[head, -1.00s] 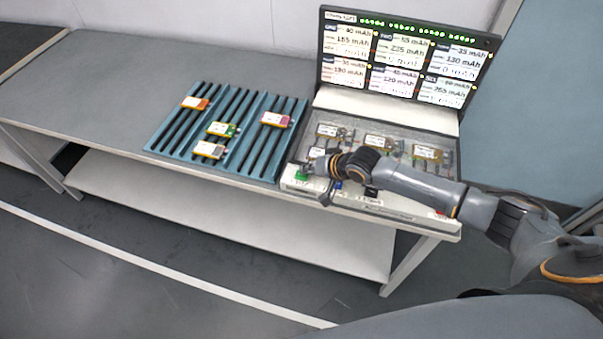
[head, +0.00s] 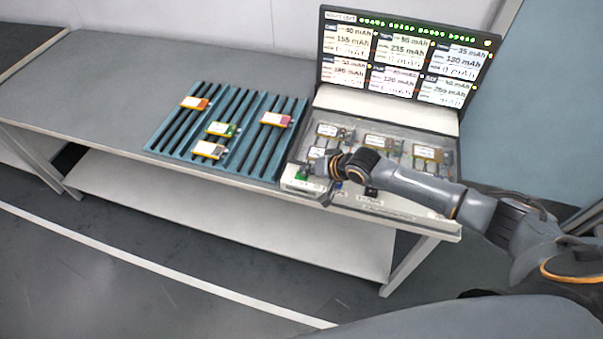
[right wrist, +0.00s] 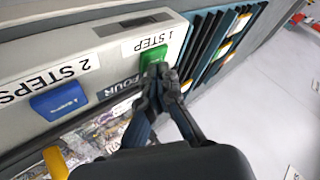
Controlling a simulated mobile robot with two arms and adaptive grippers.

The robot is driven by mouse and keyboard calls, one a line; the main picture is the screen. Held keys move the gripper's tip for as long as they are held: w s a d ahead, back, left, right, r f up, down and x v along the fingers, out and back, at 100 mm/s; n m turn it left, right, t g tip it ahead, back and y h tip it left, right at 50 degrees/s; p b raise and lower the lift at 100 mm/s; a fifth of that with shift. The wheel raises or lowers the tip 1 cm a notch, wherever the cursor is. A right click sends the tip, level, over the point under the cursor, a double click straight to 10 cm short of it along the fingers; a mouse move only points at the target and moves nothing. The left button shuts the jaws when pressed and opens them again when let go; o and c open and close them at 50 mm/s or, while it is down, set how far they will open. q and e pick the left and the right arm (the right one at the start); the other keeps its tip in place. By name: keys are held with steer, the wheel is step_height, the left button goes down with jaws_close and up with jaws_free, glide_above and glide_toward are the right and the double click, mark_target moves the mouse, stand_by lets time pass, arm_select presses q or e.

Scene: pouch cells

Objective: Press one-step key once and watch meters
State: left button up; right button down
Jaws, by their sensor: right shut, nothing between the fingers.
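The green one-step key (right wrist: 152,60) sits beside a "1 STEP" label on the front panel. In the head view the key (head: 302,174) is at the panel's left end. My right gripper (right wrist: 160,72) is shut and empty, its fingertips at the key's edge. Whether they touch or press it, I cannot tell. In the head view the gripper is partly hidden by its own wrist. The meters (head: 405,55) are six white panels on an upright dark screen, with mAh figures and a row of green characters above. The small digits are blurred. My left gripper is out of view.
A blue "2 STEPS" key (right wrist: 58,100) is beside the green one. Pouch cells lie in the tester (head: 385,143) behind the panel. A blue slotted tray (head: 165,140) with several cells stands left of it. The table's left part (head: 110,85) is clear.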

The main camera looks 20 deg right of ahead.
mark_target(308, 177)
steer(key=shift+s+f, duration=0.1)
steer(key=shift+f, duration=0.2)
steer(key=shift+r+p, duration=0.3)
steer(key=shift+p, duration=0.3)
step_height(308, 177, up, 6)
steer(key=p, duration=0.6)
steer(key=shift+r, duration=0.15)
stand_by(0.6)
